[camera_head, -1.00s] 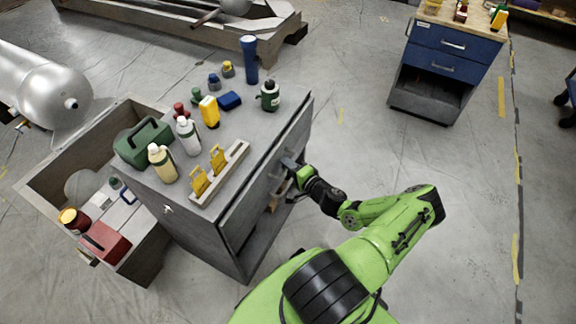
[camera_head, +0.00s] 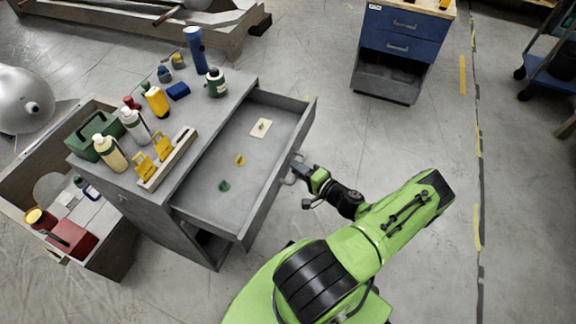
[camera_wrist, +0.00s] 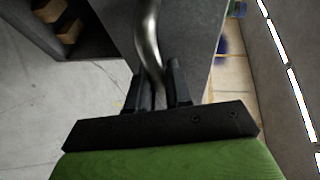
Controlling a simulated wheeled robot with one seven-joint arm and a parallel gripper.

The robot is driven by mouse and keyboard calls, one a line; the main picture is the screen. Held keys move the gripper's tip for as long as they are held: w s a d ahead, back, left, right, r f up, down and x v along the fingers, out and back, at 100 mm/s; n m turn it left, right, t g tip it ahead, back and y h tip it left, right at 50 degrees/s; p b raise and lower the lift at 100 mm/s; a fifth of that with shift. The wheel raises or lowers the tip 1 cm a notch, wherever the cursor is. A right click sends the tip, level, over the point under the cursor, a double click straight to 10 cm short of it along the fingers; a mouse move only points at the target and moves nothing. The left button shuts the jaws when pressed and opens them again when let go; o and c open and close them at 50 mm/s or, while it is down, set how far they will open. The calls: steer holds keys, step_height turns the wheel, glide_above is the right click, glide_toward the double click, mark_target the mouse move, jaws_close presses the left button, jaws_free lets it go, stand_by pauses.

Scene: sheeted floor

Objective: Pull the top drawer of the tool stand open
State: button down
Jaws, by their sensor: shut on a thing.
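The grey tool stand (camera_head: 135,195) stands left of my arm. Its top drawer (camera_head: 215,172) is pulled well out toward my arm, and its inside shows. In the drawer lie a green piece (camera_head: 224,186), a yellow piece (camera_head: 240,160) and a pale plate (camera_head: 261,128). My gripper (camera_head: 298,170) is at the drawer front, at the metal handle (camera_head: 289,181). In the wrist view my gripper (camera_wrist: 162,85) has its two fingers closed around the curved metal handle (camera_wrist: 149,40).
Bottles, a flashlight (camera_head: 195,50), a yellow-tagged rack (camera_head: 167,158) and other items stand on the stand's top. An open box (camera_head: 22,178) with a red case (camera_head: 76,238) adjoins its left side. A blue drawer cabinet (camera_head: 402,45) stands at the back.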

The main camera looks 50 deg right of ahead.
steer(key=shift+s+d, duration=0.25)
steer(key=shift+s, duration=0.55)
steer(key=shift+s+d, duration=0.3)
steer(key=shift+s, duration=0.45)
steer(key=shift+s+d, duration=0.25)
steer(key=shift+s, duration=0.55)
steer(key=shift+f, duration=0.1)
steer(key=c, duration=1.1)
jaws_free()
steer(key=s+r, duration=0.1)
steer(key=s, duration=0.4)
steer(key=s+r+p, duration=0.1)
steer(key=s, duration=0.4)
steer(key=s+a+r+p, duration=0.1)
steer(key=s, duration=0.4)
steer(key=shift+s, duration=0.2)
steer(key=shift+d, duration=0.1)
